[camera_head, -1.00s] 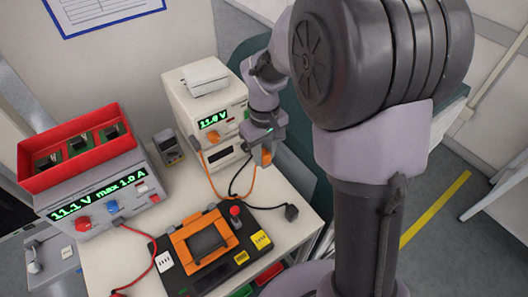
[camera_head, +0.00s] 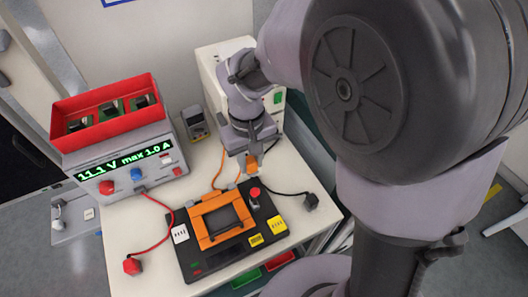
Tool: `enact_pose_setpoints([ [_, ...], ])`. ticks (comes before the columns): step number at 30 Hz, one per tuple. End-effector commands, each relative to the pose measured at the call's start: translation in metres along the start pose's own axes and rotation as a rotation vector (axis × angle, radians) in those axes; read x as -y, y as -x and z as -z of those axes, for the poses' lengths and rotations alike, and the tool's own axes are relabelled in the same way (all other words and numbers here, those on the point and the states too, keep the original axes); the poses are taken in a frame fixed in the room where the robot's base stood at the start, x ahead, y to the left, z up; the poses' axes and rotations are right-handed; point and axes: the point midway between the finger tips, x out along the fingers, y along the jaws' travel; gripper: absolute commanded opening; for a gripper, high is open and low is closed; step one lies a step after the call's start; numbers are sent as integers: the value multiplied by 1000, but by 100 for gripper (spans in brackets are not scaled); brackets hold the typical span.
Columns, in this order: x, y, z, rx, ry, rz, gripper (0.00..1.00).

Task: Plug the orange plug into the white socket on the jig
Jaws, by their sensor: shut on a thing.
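My gripper (camera_head: 247,152) is shut on the orange plug (camera_head: 251,163) and holds it above the table, just behind the jig. An orange cable runs from near the plug down to the left. The jig (camera_head: 205,271) is a black board with an orange frame in its middle. A white piece with dark marks (camera_head: 180,233), which looks like the white socket, is on the jig's left side. The plug is apart from it, up and to the right. The plug's front is too small to make out.
Yellow pieces (camera_head: 276,224) and a red knob (camera_head: 254,193) are on the jig's right side. A black plug (camera_head: 311,201) lies right of it, a red plug (camera_head: 132,266) left. A power supply with a red tray (camera_head: 112,125), a meter (camera_head: 195,123) and a white unit (camera_head: 212,68) stand behind.

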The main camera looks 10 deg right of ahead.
Motion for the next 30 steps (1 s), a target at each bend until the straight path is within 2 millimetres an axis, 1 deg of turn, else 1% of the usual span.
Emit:
enact_pose_setpoints([
  [3,17,0,-2,-1,4,0,0],
  [30,142,0,-20,0,4,0,0],
])
